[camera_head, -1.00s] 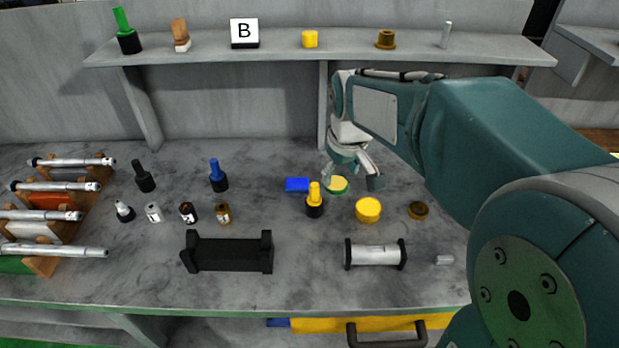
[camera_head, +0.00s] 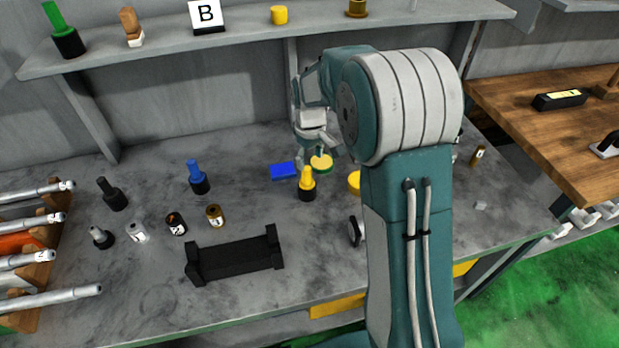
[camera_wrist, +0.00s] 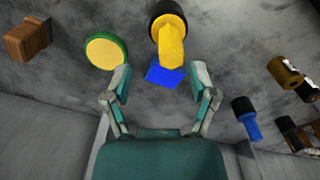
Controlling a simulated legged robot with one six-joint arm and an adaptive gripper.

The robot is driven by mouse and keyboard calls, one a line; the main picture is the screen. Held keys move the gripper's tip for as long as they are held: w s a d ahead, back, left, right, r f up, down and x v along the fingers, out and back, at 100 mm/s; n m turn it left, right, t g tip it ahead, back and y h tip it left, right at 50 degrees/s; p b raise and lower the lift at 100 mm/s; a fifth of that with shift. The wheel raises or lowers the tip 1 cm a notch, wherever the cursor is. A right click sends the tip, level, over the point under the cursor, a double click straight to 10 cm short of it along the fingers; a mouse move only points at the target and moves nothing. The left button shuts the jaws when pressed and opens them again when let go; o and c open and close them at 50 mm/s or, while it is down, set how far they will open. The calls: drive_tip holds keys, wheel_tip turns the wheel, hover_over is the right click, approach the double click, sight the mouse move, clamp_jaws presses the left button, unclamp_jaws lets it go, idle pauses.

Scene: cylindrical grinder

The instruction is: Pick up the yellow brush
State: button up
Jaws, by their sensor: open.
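The yellow brush (camera_head: 307,183) stands upright on the grey bench, yellow handle up and black base down. In the wrist view the yellow brush (camera_wrist: 170,42) is at the top centre, its handle pointing toward the space between my fingers. My gripper (camera_head: 319,150) is open and empty, above and behind the brush in the head view. In the wrist view my gripper (camera_wrist: 161,80) has its two fingers spread apart. I see no contact with the brush.
A blue block (camera_head: 283,170) and a green-rimmed yellow disc (camera_head: 321,163) lie close to the brush. A yellow round piece (camera_head: 354,181) is partly hidden by my arm. A black cradle (camera_head: 236,259) stands in front. A blue-handled brush (camera_head: 198,178) stands left.

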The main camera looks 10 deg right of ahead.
sight(306, 178)
drive_tip(key=shift+a+f, duration=0.45)
drive_tip(key=shift+f, duration=0.35)
drive_tip(key=f, duration=0.4)
drive_tip(key=shift+s+a+f, duration=0.2)
drive_tip(key=shift+s+f, duration=0.05)
drive_tip(key=shift+f, duration=0.05)
drive_tip(key=shift+d+f, duration=0.2)
drive_tip(key=shift+d, duration=0.15)
drive_tip(key=shift+a, duration=0.1)
drive_tip(key=c, duration=0.7)
drive_tip(key=shift+a, duration=0.25)
clamp_jaws()
